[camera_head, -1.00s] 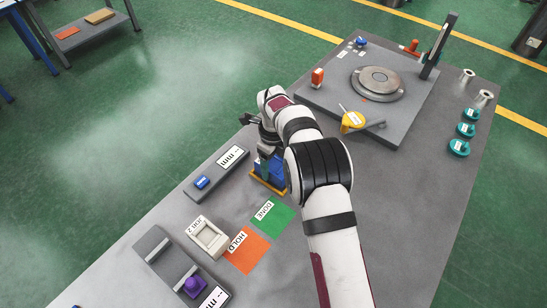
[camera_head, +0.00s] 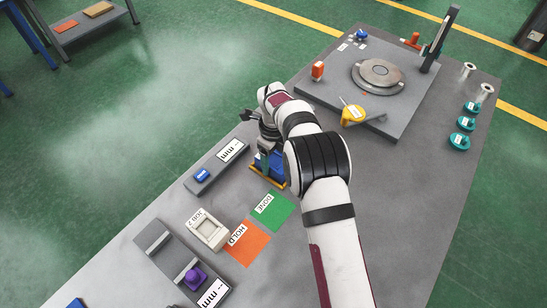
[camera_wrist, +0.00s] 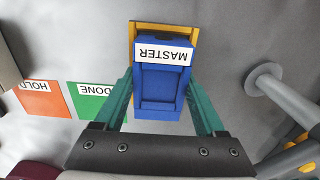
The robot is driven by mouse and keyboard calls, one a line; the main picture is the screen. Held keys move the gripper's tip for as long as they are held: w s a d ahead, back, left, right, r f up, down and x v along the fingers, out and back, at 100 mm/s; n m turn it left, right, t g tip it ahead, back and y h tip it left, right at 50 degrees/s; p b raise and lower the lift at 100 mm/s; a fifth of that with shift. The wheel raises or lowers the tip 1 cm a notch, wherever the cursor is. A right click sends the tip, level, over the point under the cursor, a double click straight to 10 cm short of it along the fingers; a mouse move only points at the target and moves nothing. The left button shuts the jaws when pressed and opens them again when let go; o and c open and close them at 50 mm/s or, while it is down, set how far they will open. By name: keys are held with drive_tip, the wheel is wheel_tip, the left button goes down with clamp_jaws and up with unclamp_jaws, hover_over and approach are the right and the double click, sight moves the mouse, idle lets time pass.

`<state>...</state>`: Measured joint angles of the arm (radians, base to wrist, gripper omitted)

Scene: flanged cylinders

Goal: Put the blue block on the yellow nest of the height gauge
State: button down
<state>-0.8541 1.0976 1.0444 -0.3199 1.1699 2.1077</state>
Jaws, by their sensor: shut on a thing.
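The blue block (camera_wrist: 160,88) is between the two teal fingers of my gripper (camera_wrist: 160,80) in the wrist view, and the gripper is shut on it. A white MASTER label (camera_wrist: 163,54) lies across its far end. A yellow-orange piece (camera_wrist: 165,27) shows beyond and beside that end; I cannot tell whether the block touches it. In the head view the blue block (camera_head: 263,160) is partly hidden by my gripper (camera_head: 266,150), and a yellow edge (camera_head: 268,180) shows just below it. My arm hides the far side of this spot.
A green DONE patch (camera_head: 278,212) and an orange HOLD patch (camera_head: 243,248) lie nearby. A grey unit with an mm display (camera_head: 231,151) stands to the left. A large grey plate (camera_head: 395,120) with a round disc (camera_head: 378,72), a yellow part (camera_head: 352,115) and a dark column (camera_head: 441,40) is behind.

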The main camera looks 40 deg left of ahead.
drive_tip(key=shift+f, duration=0.3)
unclamp_jaws()
wheel_tip(320, 180, up, 16)
idle(0.4)
drive_tip(key=shift+f, duration=0.1)
